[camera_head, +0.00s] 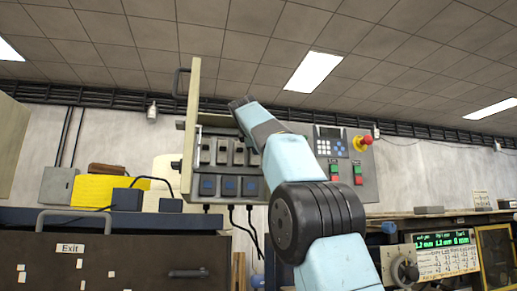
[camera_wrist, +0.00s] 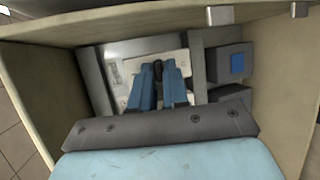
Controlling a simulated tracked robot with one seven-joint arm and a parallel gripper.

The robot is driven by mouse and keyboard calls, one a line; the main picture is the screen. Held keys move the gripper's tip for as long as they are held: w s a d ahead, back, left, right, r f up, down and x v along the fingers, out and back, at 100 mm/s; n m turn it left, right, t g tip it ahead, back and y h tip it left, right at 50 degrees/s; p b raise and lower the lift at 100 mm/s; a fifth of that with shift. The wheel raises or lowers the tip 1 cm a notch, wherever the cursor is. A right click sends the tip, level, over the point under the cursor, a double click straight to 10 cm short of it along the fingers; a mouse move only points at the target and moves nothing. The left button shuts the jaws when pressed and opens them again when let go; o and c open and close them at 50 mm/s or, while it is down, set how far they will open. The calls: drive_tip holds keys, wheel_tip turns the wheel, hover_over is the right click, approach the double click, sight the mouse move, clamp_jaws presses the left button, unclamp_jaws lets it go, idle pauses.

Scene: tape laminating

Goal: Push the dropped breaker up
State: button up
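An open electrical box (camera_head: 215,125) hangs on the wall, with a row of grey breakers (camera_head: 222,152) inside it. Blue-faced units (camera_head: 229,186) sit below them. Which breaker is dropped cannot be told, as my arm covers part of the box's right side. In the wrist view, my gripper (camera_wrist: 159,68) points into the box (camera_wrist: 25,75), its two blue fingers close together at the breakers. A small dark part shows between the fingertips; whether they grip it is unclear. A grey unit with a blue face (camera_wrist: 237,64) sits to their right. The fingertips are hidden in the head view.
The box's door (camera_head: 192,120) stands open at the left with a dark handle (camera_head: 180,83). A control panel with a keypad (camera_head: 332,146) and a red knob (camera_head: 361,143) is to the right. Cables (camera_head: 252,225) hang below.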

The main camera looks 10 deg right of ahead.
drive_tip(key=shift+o, duration=0.7)
drive_tip(key=shift+w+a+f, duration=0.15)
drive_tip(key=shift+w, duration=0.05)
drive_tip(key=shift+s, duration=0.1)
drive_tip(key=v, duration=1.3)
drive_tip(key=shift+s, duration=0.3)
drive_tip(key=shift+a, duration=0.1)
drive_tip(key=s+d+f+m+g+y, duration=0.15)
drive_tip(key=s+f, duration=0.25)
drive_tip(key=f, duration=0.4)
drive_tip(key=s+d+f+m+g+y, duration=0.1)
drive_tip(key=s+d+f+m, duration=0.15)
drive_tip(key=f, duration=0.45)
drive_tip(key=s+d+f+m+g+y, duration=0.1)
drive_tip(key=s+d+f+m+g, duration=0.15)
drive_tip(key=s+f, duration=0.4)
drive_tip(key=s+f+m+g, duration=0.1)
drive_tip(key=s+f, duration=0.5)
drive_tip(key=f, duration=0.6)
drive_tip(key=s+f+m+g+y, duration=0.1)
drive_tip(key=s+f+m, duration=0.3)
drive_tip(key=s+f, duration=0.3)
drive_tip(key=s+f+m+y, duration=0.1)
drive_tip(key=s+f+m, duration=0.2)
drive_tip(key=s+f, duration=0.4)
wheel_tip(320, 180, down, 10)
drive_tip(key=shift+s+d+r+g, duration=0.15)
drive_tip(key=shift+s+r+g, duration=0.05)
drive_tip(key=shift+g, duration=0.2)
